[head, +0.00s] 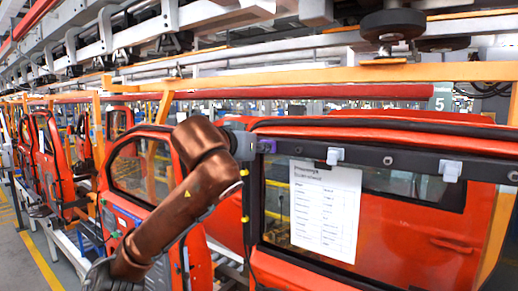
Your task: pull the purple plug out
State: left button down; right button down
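The purple plug (271,145) shows as a small purple patch at the upper left of the dark panel on the near red door (420,225). My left arm comes in from the lower left and bends toward this door. My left gripper (257,146) is at the plug, seen side-on, with its grey wrist just left of it. The fingers are small and dark against the panel, so I cannot tell whether they are open, shut or touching the plug. Much of the plug is hidden. My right gripper is not in view.
Two pale connectors, one mid-panel (335,155) and one farther right (450,171), sit along the same dark panel. A printed sheet (324,211) hangs on the door below. More red doors (45,160) line up at left, beside an aisle with a yellow floor line (40,262).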

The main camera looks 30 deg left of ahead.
pick_arm(q)
jog(key=shift+s, duration=0.1)
jog(key=shift+s+a+r, duration=0.1)
jog(key=shift+s, duration=0.35)
jog(key=shift+s, duration=0.2)
dwell(0.5)
